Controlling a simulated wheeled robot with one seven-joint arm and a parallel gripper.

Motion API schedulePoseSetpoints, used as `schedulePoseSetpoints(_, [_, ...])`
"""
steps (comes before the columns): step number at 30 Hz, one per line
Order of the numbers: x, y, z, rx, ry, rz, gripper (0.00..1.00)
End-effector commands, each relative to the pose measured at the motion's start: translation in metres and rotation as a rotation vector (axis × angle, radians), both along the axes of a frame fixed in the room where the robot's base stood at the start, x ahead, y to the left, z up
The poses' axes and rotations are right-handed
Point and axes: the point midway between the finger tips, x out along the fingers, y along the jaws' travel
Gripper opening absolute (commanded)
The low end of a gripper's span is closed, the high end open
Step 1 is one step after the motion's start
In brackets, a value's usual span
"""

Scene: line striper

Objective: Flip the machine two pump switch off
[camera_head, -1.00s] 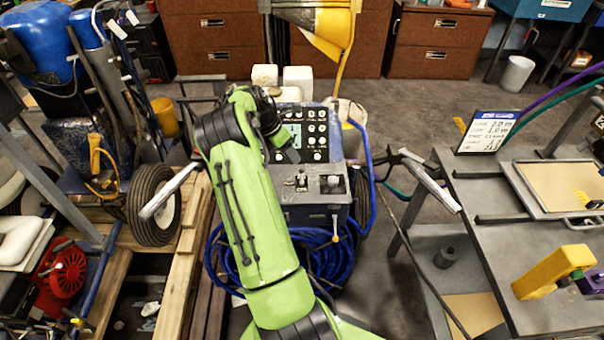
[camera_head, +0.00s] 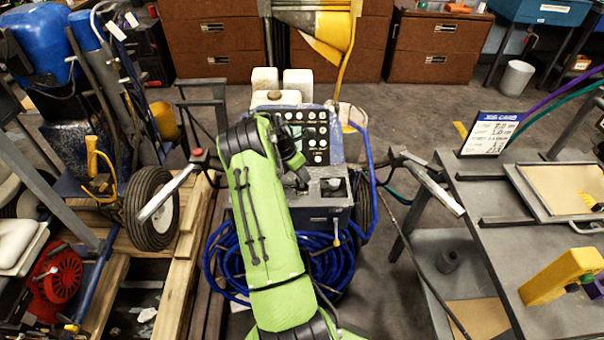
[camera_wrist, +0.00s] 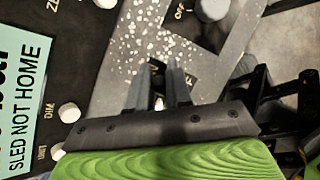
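The machine's black control panel (camera_head: 318,130) with white knobs stands upright in the middle of the head view. Below it is a grey switch box (camera_head: 330,198), partly covered by my arm. In the wrist view, my gripper (camera_wrist: 157,72) has its two dark fingers apart over the worn grey plate (camera_wrist: 140,45). A small pale piece (camera_wrist: 158,102), possibly a switch lever, shows between the fingers, with a black label near it. I cannot tell whether the fingers touch it. The pump switch cannot be clearly identified.
A lit display (camera_wrist: 18,105) reading "SLED NOT HOME" is at the wrist view's left, near white knobs (camera_wrist: 70,112). Handlebars (camera_head: 428,182) flank the machine. Blue hose (camera_head: 330,262) coils below. A grey workbench (camera_head: 490,240) stands right, a pallet (camera_head: 185,260) left.

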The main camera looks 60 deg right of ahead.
Motion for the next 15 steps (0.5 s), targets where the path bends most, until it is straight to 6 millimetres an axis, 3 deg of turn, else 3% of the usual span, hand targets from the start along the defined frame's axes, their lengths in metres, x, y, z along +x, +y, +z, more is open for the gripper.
schedulePoseSetpoints(15, [-0.0024,0.0044,0.0005,-0.081,-0.04,-0.001,0.0])
